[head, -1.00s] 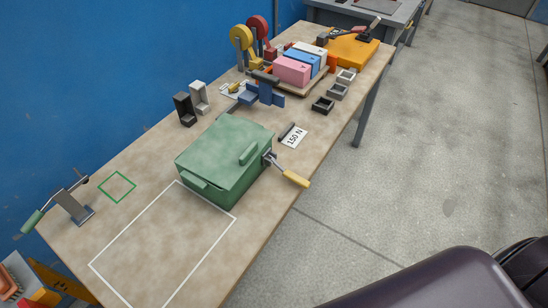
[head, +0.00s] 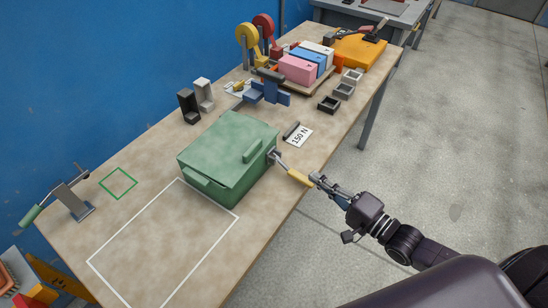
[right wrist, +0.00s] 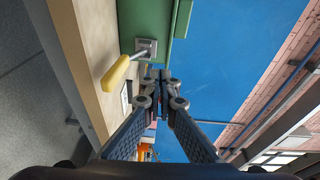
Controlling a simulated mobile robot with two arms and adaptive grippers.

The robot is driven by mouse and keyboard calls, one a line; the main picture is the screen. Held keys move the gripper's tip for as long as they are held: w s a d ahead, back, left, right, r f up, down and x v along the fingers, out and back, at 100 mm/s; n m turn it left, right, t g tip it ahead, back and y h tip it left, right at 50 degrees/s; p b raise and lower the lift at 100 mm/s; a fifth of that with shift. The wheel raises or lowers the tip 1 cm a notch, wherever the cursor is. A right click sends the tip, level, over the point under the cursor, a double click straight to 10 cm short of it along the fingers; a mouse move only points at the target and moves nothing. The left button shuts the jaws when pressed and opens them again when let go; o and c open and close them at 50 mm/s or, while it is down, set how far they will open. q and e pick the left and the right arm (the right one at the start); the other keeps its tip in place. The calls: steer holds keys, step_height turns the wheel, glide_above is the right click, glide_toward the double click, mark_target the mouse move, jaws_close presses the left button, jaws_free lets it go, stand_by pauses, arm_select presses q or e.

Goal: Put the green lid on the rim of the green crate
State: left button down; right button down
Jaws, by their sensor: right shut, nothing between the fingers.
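The green crate (head: 241,190) stands on the wooden table, and the green lid (head: 225,140) with its bar handle lies over its top. I cannot tell whether the lid sits flush all around the rim. A lever clamp with a yellow handle (head: 299,177) sticks out from the crate's right side; the handle also shows in the right wrist view (right wrist: 117,73). My right gripper (head: 318,180) is shut and empty, close to the handle's outer end. In the right wrist view its fingertips (right wrist: 160,76) are right of the handle, below the green crate wall (right wrist: 155,20). My left gripper is out of view.
A white outlined rectangle (head: 162,245) and a small green square (head: 118,183) mark bare table. A crank (head: 70,200) stands at the left edge. A "150 N" card (head: 299,136), blue bracket (head: 266,92) and coloured boxes (head: 298,69) lie behind the crate.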

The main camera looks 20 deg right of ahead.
steer(key=r, duration=0.1)
steer(key=p, duration=0.2)
glide_toward(262, 153)
steer(key=w+d, duration=0.3)
steer(key=w, duration=0.2)
steer(key=a, duration=0.1)
steer(key=w+a, duration=0.1)
steer(key=a+p, duration=0.1)
steer(key=shift+w+a+f+y, duration=0.1)
steer(key=shift+w+a+y, duration=0.1)
steer(key=shift+w+y, duration=0.15)
steer(key=shift+a+f, duration=0.1)
steer(key=shift+a, duration=0.45)
steer(key=shift+w, duration=0.1)
steer(key=shift+w+a, duration=0.3)
steer(key=shift+a, duration=0.6)
steer(key=shift+d, duration=0.1)
